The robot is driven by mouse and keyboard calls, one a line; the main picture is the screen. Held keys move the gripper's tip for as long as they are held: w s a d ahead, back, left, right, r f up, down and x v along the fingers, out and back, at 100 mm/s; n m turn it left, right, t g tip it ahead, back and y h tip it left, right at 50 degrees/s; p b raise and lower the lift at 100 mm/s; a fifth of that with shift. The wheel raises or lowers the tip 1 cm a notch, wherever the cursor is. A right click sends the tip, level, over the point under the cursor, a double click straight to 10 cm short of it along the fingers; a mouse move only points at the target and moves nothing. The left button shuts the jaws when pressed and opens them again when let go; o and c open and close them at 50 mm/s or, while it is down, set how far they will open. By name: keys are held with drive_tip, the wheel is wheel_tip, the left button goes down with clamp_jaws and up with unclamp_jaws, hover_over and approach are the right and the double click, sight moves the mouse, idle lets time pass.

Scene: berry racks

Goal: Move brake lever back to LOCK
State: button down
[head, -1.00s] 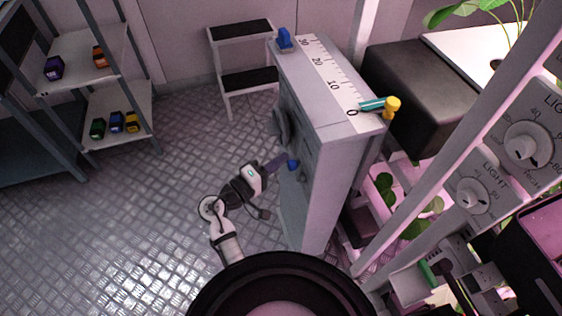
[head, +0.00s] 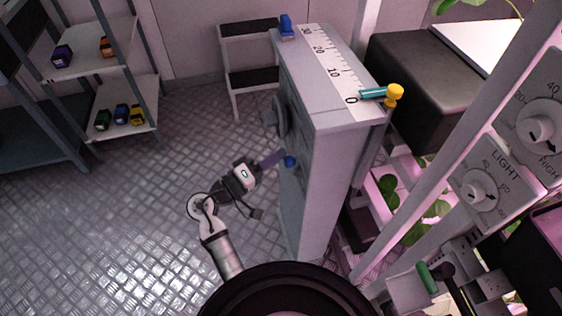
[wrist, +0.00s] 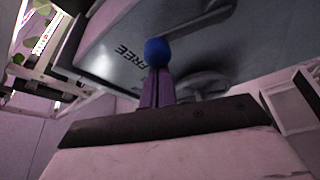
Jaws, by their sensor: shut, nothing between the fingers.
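The brake lever's blue knob (head: 289,161) is on the left side face of a tall grey cabinet (head: 325,175). In the wrist view the blue knob (wrist: 157,52) is straight ahead of my fingertips, beside the printed word FREE (wrist: 127,62). My gripper (head: 272,160) is shut and empty, with its purple fingers pointing at the knob. In the wrist view my gripper (wrist: 157,80) ends just below the knob; I cannot tell whether they touch.
A round handwheel (head: 278,117) sticks out from the same cabinet face. On the cabinet top are a ruler scale (head: 330,62), a blue block (head: 287,26) and a yellow-capped teal peg (head: 394,95). A step stool (head: 250,78) stands behind. The floor to the left is open.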

sight(287, 167)
drive_tip(key=s+m+b, duration=0.1)
drive_tip(key=b, duration=0.1)
drive_tip(key=s+f+m+h+b, duration=0.1)
drive_tip(key=b, duration=0.1)
drive_tip(key=s+d+m+b, duration=0.1)
drive_tip(key=b, duration=0.2)
drive_tip(key=shift+s+f+m, duration=0.1)
drive_tip(key=shift+f+m, duration=0.05)
drive_tip(key=shift+m, duration=0.15)
drive_tip(key=shift+s+d+f+b, duration=0.25)
drive_tip(key=shift+s+f+b, duration=0.05)
drive_tip(key=shift+s+b, duration=0.35)
drive_tip(key=shift+s, duration=0.15)
